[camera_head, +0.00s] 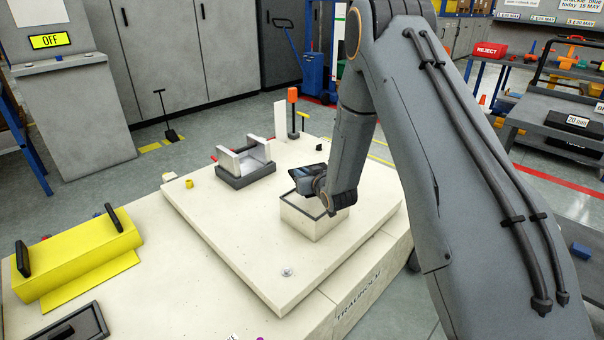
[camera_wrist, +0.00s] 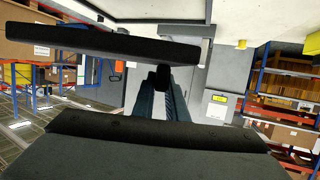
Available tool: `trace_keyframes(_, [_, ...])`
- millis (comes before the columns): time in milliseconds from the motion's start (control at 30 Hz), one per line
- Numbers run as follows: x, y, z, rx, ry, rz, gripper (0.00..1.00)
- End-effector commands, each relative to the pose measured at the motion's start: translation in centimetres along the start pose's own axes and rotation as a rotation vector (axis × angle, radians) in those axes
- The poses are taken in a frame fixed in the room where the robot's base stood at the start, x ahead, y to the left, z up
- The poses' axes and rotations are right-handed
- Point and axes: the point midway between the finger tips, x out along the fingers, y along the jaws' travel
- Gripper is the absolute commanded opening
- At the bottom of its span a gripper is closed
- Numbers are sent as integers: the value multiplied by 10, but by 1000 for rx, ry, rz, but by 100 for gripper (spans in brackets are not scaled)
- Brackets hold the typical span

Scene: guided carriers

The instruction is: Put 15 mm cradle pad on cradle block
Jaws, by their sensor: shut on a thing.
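My gripper (camera_head: 318,183) is at the end of the bent-down arm, low over a cream block (camera_head: 304,225) with a dark rim around its top. It is shut on a dark, flat thing (camera_head: 301,174), seemingly the cradle pad; no 15 mm label is readable. I cannot tell whether this thing touches the block. A black bar (camera_wrist: 100,42) and a dark slab (camera_wrist: 150,155) cross the wrist view; which of them is the pad is unclear. The cream block may be the cradle block. A dark grey base (camera_head: 246,178) with white upright walls stands behind it to the left.
A raised cream slab (camera_head: 225,240) carries both blocks. A yellow block (camera_head: 90,262) with black handles and a dark tray (camera_head: 68,328) lie to the left. An orange-topped post (camera_head: 292,112) stands behind. A cart at right holds a dark piece labelled 20 mm (camera_head: 568,122).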

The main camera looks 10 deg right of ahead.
Motion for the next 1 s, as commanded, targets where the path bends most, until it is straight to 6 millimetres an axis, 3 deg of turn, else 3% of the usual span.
trace_keyframes(600, [17,0,52,0,2,1,0])
trace_keyframes(1000, [18,0,55,-1,3,1,0])
